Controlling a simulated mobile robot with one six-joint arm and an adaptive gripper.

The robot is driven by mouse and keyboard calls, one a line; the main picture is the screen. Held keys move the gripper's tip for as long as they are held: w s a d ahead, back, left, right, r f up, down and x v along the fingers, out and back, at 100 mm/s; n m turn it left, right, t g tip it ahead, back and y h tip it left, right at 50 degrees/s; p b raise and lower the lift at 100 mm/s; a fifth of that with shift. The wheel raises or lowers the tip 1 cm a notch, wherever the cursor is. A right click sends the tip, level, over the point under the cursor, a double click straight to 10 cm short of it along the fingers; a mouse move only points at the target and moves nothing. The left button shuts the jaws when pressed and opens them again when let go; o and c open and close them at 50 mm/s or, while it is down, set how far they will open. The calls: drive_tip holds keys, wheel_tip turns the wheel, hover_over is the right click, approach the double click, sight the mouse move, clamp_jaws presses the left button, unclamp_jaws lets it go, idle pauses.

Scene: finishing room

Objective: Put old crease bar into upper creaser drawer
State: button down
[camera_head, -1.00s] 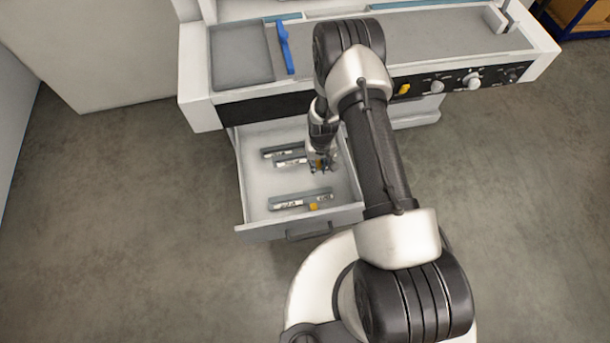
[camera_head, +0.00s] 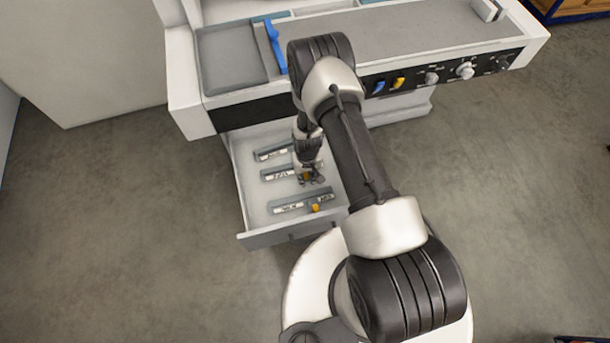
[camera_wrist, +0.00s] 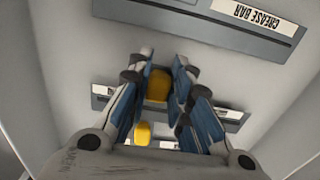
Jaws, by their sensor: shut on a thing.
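The old crease bar (camera_head: 278,174) is a grey bar with a white label and a yellow grip. It is inside the open creaser drawer (camera_head: 246,213), between a rear bar and a front bar. My gripper (camera_head: 312,179) is shut on its yellow grip, which shows between the blue-padded fingers in the wrist view (camera_wrist: 157,85). The fingers hide much of the bar. I cannot tell whether it touches the drawer floor.
A rear labelled bar (camera_head: 272,152) lies behind, and its label reads "CREASE BAR" in the wrist view (camera_wrist: 248,17). A front bar (camera_head: 288,209) with a yellow grip lies near the drawer front. The creaser (camera_head: 400,45) stands above, with a blue handle (camera_head: 275,45).

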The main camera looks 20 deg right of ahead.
drive_tip(key=shift+a+f, duration=0.1)
drive_tip(key=shift+f, duration=0.05)
drive_tip(key=c, duration=1.5)
unclamp_jaws()
drive_tip(key=shift+o, duration=0.2)
wheel_tip(320, 180, up, 43)
drive_tip(key=t+p, duration=0.2)
drive_tip(key=p, duration=0.2)
drive_tip(key=s+r+t, duration=0.1)
drive_tip(key=s+r, duration=0.7)
drive_tip(key=s, duration=0.2)
drive_tip(key=s+r+t, duration=0.1)
drive_tip(key=s+r, duration=0.7)
drive_tip(key=s, duration=0.3)
drive_tip(key=shift+s+r+t, duration=0.2)
drive_tip(key=shift+r+t, duration=0.1)
